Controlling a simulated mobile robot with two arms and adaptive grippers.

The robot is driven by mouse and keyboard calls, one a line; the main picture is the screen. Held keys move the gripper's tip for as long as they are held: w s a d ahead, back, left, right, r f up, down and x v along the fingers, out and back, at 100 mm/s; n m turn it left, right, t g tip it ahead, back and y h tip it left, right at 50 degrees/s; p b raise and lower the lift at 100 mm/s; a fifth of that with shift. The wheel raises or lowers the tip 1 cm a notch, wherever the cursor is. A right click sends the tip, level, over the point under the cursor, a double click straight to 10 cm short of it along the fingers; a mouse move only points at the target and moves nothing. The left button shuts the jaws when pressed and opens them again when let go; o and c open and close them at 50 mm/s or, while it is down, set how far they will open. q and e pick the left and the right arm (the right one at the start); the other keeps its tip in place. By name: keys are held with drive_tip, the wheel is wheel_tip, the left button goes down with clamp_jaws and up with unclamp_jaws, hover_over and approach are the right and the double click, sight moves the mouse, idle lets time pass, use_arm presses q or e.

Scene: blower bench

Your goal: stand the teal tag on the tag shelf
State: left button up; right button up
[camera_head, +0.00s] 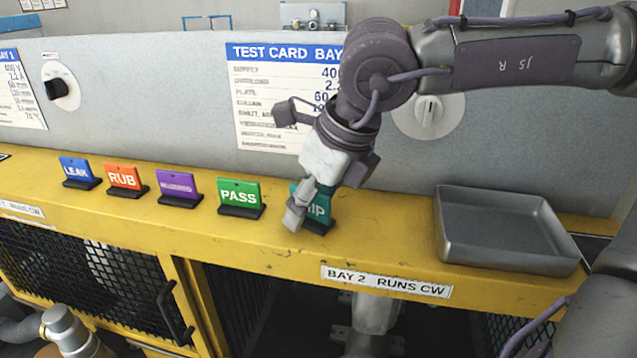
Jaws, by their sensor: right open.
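The teal tag (320,208) stands upright in a black foot on the yellow ledge, right of the green tag. Its lettering is partly covered; "IP" shows. My right gripper (302,207) comes down from the upper right, with its fingers in front of and over the left part of the teal tag. It is open. I cannot tell whether a finger touches the tag. The yellow shelf (270,248) runs across the picture under the row of tags. My left gripper is not in view.
Blue LEAK (77,170), orange RUB (122,178), purple (176,186) and green PASS (239,194) tags stand in a row to the left. An empty metal tray (505,232) sits on the right. The ledge between the teal tag and the tray is clear. A grey panel rises behind.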

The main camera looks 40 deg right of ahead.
drive_tip(key=shift+r, duration=0.45)
drive_tip(key=b+v, duration=0.2)
drive_tip(key=v, duration=0.9)
drive_tip(key=shift+s+r+b, duration=0.15)
drive_tip(key=shift+s+b, duration=0.05)
drive_tip(key=shift+b, duration=0.2)
